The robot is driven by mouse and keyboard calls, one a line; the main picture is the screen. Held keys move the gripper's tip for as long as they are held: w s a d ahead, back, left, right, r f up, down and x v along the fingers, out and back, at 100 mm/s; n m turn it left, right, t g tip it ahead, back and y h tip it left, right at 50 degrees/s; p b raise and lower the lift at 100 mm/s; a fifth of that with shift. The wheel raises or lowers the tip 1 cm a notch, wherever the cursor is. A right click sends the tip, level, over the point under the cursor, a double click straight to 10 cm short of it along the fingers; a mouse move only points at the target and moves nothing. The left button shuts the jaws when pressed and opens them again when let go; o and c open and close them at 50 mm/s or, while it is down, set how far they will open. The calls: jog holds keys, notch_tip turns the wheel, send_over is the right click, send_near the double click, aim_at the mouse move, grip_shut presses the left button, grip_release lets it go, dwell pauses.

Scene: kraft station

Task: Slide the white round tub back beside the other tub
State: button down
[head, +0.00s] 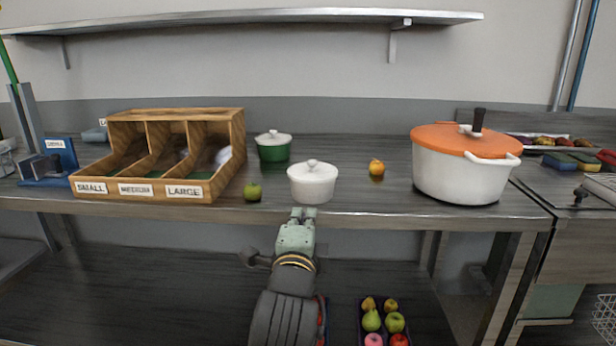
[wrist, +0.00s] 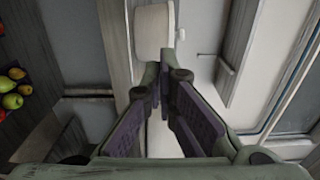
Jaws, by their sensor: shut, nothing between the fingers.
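The white round tub (head: 313,185), with a knobbed white lid, stands upright near the front edge of the worktop. The other tub (head: 273,152) is green with a white lid and stands farther back, to its left, with a gap between them. My gripper (head: 302,212) is shut and empty, with its tips just in front of the white tub's lower side. In the wrist view my gripper (wrist: 164,68) points at a white surface that appears to be the white tub (wrist: 153,32). I cannot tell whether the tips touch it.
A green apple (head: 253,191) sits left of the white tub and an orange fruit (head: 376,168) to its right. A wooden sorting box (head: 237,165) stands at the left, and a large white pot with an orange lid (head: 455,176) at the right. The worktop behind the white tub is clear.

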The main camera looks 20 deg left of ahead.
aim_at(309, 189)
jog(key=p+x, duration=0.3)
jog(key=x, duration=0.7)
jog(key=shift+w+a, duration=0.1)
jog(key=shift+w, duration=0.1)
jog(key=x, duration=0.7)
jog(key=shift+a, duration=0.1)
